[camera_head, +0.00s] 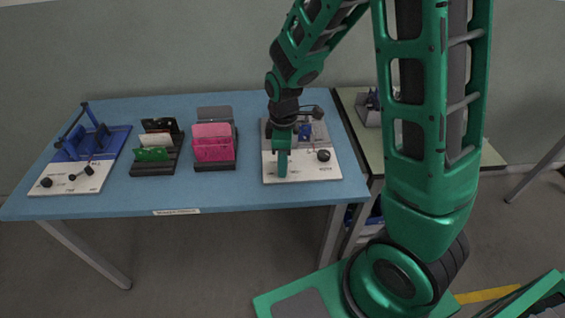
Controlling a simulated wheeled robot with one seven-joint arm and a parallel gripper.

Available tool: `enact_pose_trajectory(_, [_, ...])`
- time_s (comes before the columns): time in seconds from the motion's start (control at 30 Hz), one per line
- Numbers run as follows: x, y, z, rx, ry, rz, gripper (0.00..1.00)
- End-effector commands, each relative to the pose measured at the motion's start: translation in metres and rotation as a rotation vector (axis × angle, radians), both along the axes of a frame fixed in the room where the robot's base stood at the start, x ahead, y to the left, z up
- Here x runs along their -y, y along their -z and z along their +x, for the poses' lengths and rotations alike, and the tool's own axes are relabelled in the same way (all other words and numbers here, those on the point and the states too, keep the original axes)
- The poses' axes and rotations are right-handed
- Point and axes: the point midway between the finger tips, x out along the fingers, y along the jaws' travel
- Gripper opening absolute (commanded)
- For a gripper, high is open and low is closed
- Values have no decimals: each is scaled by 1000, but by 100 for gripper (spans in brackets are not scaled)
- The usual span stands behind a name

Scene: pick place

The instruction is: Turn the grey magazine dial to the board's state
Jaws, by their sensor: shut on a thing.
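The grey magazine unit (312,169) stands at the right end of the blue table, with a white front panel and a grey back part. A black round knob (323,155) shows on the right of its panel. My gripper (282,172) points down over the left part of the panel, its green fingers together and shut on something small. The thing in its grip is hidden behind the fingers; it is probably a dial, but I cannot tell its setting. The board's state is not readable at this size.
A blue unit (101,143) with a white knobbed panel stands at the far left of the table. A black rack (153,167) with green and white plates and a holder with pink plates (213,142) stand between. A pale side table (470,150) is at right.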

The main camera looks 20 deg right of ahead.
Motion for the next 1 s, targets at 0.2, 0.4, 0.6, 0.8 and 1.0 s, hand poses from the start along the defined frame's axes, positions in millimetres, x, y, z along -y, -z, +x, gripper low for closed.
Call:
enact_pose_trajectory(0.2, [1,0,1,1,91,-2,0])
enact_pose_trajectory(0.4, [0,0,1,2,245,-1,0])
enact_pose_trajectory(0.6, [0,-1,1,3,434,-1,0])
enact_pose_trajectory(0.8, [1,-1,1,4,623,-2,0])
enact_pose_trajectory(1.0, [0,-1,1,4,789,-1,0])
